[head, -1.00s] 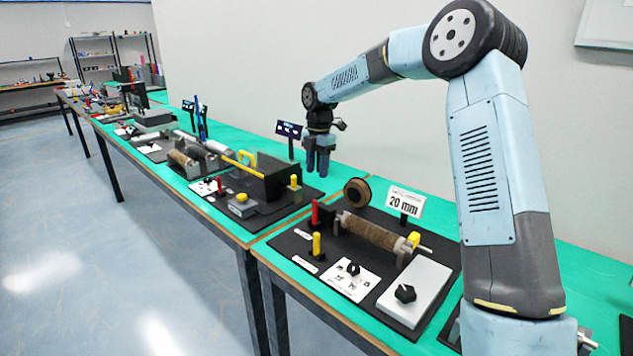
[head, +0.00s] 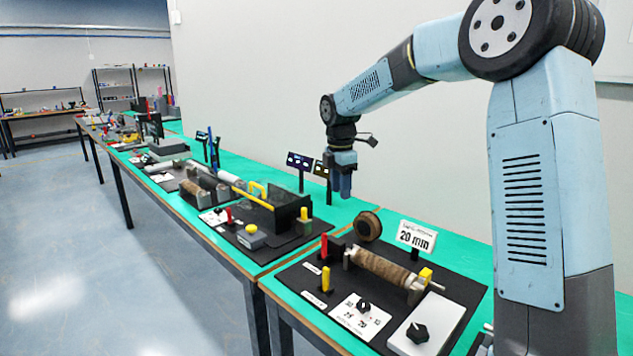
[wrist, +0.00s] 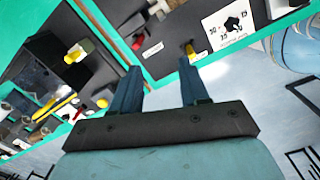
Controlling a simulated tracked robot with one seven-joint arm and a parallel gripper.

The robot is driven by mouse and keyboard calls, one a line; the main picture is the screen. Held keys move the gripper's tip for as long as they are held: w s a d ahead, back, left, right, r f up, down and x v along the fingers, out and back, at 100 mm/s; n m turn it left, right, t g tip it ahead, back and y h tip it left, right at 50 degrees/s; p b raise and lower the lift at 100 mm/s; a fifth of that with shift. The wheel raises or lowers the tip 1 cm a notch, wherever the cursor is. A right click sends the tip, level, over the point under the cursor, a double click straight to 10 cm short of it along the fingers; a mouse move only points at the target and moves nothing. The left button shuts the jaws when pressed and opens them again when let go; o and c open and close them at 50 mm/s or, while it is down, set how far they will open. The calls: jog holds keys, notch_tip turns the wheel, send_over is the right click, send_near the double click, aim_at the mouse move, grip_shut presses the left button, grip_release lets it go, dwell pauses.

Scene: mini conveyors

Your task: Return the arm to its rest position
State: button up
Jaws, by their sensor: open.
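My gripper (head: 341,190) hangs from the light-blue arm with its fingers pointing down, above the green table near the gap between two conveyor boards. In the wrist view my gripper (wrist: 158,80) shows two dark fingers spread apart with nothing between them. The arm reaches out to the left from its column at the right, bent at the large elbow joint. The fingers touch nothing that I can see.
Below is a mini conveyor (head: 385,268) on a black board with a "20 mm" sign (head: 416,237) and black knobs. A brown wheel (head: 368,226) stands behind it. A black box (head: 290,208) sits on the board further left. Open floor (head: 120,290) lies in front of the tables.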

jog(key=s+d+r+m+t, duration=0.1)
jog(key=s+d+r+m, duration=0.3)
jog(key=s, duration=0.5)
jog(key=s+d+r+m+t, duration=0.1)
jog(key=s+d+r+m, duration=0.1)
jog(key=s+d+m, duration=0.45)
jog(key=s+d+r+m+t, duration=0.25)
jog(key=s+m, duration=0.35)
jog(key=s, duration=0.6)
jog(key=s+d+f+m, duration=0.3)
jog(key=s+m, duration=0.3)
jog(key=s, duration=0.3)
jog(key=shift+s+d, duration=0.35)
jog(key=shift+t, duration=0.25)
